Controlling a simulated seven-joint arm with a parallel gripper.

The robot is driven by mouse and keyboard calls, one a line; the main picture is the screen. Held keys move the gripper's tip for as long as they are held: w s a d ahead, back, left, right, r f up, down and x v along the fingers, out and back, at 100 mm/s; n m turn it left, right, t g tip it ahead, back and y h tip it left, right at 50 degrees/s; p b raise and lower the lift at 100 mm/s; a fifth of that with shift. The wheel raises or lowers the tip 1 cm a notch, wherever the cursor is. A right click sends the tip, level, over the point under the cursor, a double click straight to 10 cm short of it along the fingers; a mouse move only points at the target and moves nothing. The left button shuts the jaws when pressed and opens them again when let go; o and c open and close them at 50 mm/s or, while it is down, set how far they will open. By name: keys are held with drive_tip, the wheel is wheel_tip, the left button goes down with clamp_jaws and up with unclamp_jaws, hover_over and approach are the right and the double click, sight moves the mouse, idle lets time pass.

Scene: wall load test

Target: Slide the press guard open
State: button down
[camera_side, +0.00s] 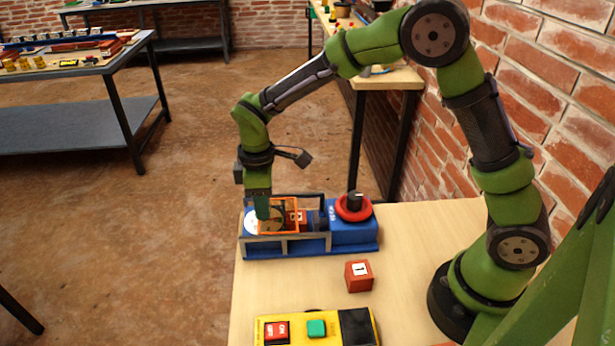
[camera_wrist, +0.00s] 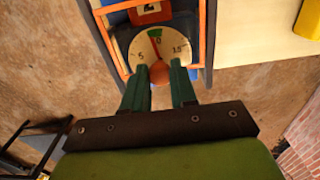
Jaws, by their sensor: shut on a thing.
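The press (camera_side: 345,240) is a blue machine at the table's far left edge, with a grey rail frame. Its guard (camera_side: 279,234) is an orange frame standing over the left part of the bed; in the wrist view its orange bars (camera_wrist: 202,38) run along both sides of a round dial. My gripper (camera_side: 263,212) points down at the guard's left part. In the wrist view, my two green fingers (camera_wrist: 159,76) are closed around a round orange knob (camera_wrist: 160,72), which appears to be the guard's handle. How the knob joins the guard is hidden.
A red block marked 2 (camera_wrist: 151,12) sits inside the press beyond the dial. A red block marked 1 (camera_side: 358,276) stands on the table (camera_side: 420,235). A yellow control box (camera_side: 300,315) with red and green buttons lies at the front. A red ring with a black knob (camera_side: 354,204) tops the press's right end.

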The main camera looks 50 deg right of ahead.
drive_tip(key=shift+w+a+r, duration=0.1)
drive_tip(key=shift+w+a, duration=0.95)
drive_tip(key=shift+w, duration=0.1)
drive_tip(key=c, duration=1)
unclamp_jaws()
drive_tip(key=shift+o, duration=0.2)
wheel_tip(320, 180, up, 7)
